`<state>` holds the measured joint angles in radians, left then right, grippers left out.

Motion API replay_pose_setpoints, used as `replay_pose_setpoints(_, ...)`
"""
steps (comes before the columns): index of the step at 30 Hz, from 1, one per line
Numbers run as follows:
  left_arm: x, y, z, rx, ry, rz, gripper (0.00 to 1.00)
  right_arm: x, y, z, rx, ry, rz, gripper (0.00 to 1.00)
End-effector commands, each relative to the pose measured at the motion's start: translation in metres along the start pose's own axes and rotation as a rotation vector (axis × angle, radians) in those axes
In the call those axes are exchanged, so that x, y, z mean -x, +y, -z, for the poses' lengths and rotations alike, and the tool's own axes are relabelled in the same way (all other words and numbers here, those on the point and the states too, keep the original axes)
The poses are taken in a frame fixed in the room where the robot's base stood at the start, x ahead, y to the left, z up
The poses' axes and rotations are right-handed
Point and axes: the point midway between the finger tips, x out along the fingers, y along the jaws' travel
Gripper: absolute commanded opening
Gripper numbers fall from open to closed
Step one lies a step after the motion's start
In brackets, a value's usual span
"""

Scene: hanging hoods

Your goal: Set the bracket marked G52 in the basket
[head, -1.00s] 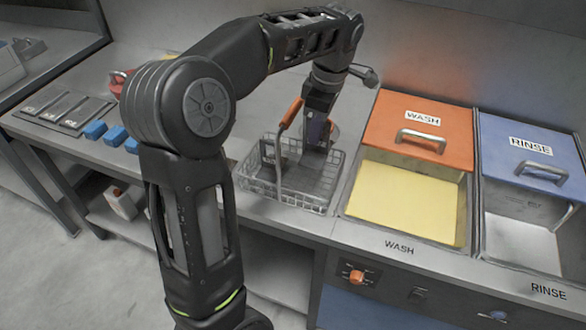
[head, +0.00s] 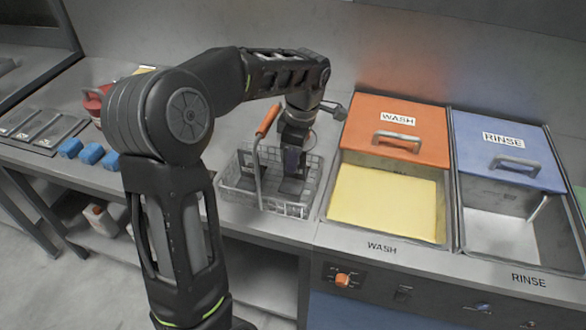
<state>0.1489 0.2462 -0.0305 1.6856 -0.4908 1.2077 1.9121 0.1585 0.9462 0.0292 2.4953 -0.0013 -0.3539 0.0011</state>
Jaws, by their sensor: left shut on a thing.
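The wire basket (head: 285,208) stands on the counter left of the wash tank, its orange-gripped handle (head: 267,121) raised. My left gripper (head: 292,166) reaches down into the basket from above. It is shut on a dark bracket (head: 291,187), whose flat foot shows low inside the basket. I cannot read any G52 mark on it, nor tell whether it touches the basket floor. Another dark piece (head: 250,172) is in the left part of the basket, partly behind the handle. My right gripper is not in view.
Right of the basket are the wash tank with its orange lid (head: 397,128) and yellow contents, and the rinse tank with its blue lid (head: 507,150). Blue blocks (head: 92,153), metal trays (head: 40,128) and a red object (head: 96,104) lie left on the counter.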

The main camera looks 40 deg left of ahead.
Motion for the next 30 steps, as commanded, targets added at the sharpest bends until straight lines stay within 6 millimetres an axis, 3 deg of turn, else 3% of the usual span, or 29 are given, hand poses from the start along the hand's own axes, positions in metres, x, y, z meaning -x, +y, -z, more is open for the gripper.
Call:
replay_pose_setpoints(7, -0.03, 0.0, -0.004, 0.0, 0.0, 0.002, 0.0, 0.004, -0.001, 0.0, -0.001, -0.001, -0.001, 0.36)
replay_pose_setpoints(19, -0.036, 0.0, -0.005, 0.0, 0.0, 0.0, 0.0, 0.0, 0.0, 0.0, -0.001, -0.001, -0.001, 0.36)
replay_pose_setpoints(20, -0.036, 0.0, -0.004, 0.0, 0.0, 0.001, 0.07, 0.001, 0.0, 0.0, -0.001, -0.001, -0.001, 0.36)
replay_pose_setpoints(27, -0.035, 0.0, -0.004, 0.0, 0.0, 0.001, 0.27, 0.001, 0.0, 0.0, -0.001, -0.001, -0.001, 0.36)
replay_pose_setpoints(30, -0.035, 0.0, -0.004, 0.0, 0.0, 0.001, 0.27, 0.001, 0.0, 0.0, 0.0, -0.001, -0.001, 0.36)
